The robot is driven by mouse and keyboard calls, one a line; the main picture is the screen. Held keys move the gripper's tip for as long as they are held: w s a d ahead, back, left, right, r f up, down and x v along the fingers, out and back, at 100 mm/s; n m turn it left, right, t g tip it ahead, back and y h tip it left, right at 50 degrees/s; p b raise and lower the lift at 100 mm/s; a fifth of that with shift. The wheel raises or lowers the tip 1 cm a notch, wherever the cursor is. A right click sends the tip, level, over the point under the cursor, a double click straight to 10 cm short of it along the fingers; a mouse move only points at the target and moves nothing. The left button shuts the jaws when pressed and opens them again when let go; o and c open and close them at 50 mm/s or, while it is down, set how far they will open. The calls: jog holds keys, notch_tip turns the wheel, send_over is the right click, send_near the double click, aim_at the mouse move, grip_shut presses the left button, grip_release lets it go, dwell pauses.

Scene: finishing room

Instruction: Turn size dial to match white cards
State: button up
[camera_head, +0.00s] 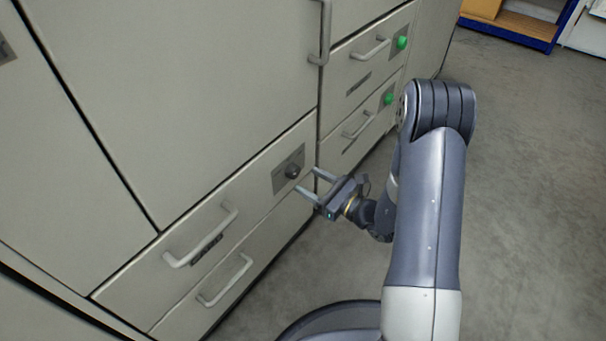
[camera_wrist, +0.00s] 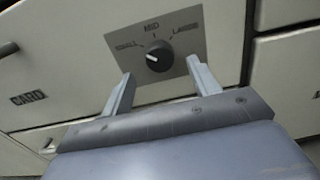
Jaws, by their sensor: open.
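The size dial is a dark round knob (camera_head: 292,171) on a grey plate on the drawer front in the head view. In the wrist view the dial (camera_wrist: 159,58) sits below the labels SMALL, MID and LARGE on its plate (camera_wrist: 190,27). A pale mark shows on the knob's left side, seemingly toward SMALL, but it is too small to be sure. My gripper (camera_head: 305,181) is open, with its fingers pointing at the plate. In the wrist view my gripper (camera_wrist: 159,68) has one finger on each side of the dial, with gaps to it. No white cards are in view.
The dial's drawer has a pale handle (camera_head: 203,236) and a label reading CARD (camera_wrist: 28,97). Another handled drawer (camera_head: 225,281) lies below. Drawers with green knobs (camera_head: 401,42) stand farther right. The grey floor (camera_head: 530,200) on the right is clear.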

aim_at(297, 173)
jog(key=p+v, duration=0.1)
jog(key=v, duration=0.6)
jog(key=b+x, duration=0.2)
jog(key=x, duration=0.9)
jog(key=shift+d, duration=0.1)
dwell(0.4)
